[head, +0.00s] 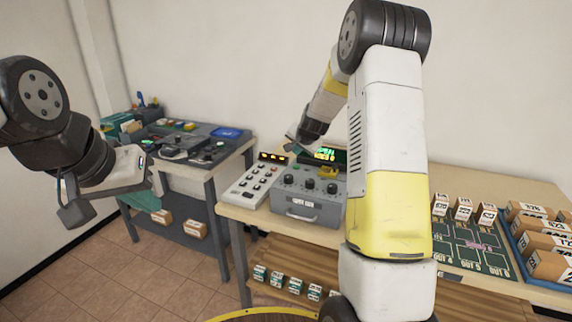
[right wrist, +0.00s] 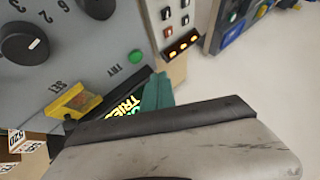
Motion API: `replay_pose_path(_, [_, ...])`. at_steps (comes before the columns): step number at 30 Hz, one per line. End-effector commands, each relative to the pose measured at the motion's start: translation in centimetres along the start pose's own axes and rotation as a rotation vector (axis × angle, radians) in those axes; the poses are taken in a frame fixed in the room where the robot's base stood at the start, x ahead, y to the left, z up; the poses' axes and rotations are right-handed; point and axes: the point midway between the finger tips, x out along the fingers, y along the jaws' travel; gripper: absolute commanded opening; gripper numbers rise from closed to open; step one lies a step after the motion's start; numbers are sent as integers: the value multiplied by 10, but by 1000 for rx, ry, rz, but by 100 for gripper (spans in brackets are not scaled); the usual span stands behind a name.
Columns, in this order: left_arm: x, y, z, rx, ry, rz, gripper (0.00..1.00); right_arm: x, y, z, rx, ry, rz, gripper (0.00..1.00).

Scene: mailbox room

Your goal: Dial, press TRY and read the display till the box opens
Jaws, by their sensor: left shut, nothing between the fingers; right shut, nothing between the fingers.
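The grey dial box (head: 305,207) stands on the middle table, with several black knobs on top and a handled front that looks closed. One knob (right wrist: 22,43) shows large in the right wrist view, among digits. The green TRY button (right wrist: 136,57) is uncovered there. A yellow part (right wrist: 75,102) sits by the SET label. The display (head: 325,155) is lit green and yellow; "TRIES" is partly readable on it in the right wrist view (right wrist: 126,106), the rest hidden. My right gripper (right wrist: 158,90) is shut and empty, above the box near the display. My left gripper (head: 146,200) is shut and empty, away at the left.
A pale panel with buttons (head: 250,186) and orange lamps stands just left of the box. A dark console table (head: 190,145) is further left. A green sorting mat (head: 470,245) and a blue tray of cartons (head: 520,243) lie at the right, partly behind my right arm.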

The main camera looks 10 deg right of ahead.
Motion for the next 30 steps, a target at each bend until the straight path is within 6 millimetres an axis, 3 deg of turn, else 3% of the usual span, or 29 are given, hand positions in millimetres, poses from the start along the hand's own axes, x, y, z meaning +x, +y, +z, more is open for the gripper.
replay_pose_path(8, [0,0,0,0,0,0,0,-15,-10,-11,1,0,0,0])
replay_pose_path(26, [0,0,0,0,0,0,0,-15,-11,-11,1,0,0,0])
replay_pose_path(30, [0,0,0,0,0,0,0,-34,-17,-10,-21,-10,-9,0])
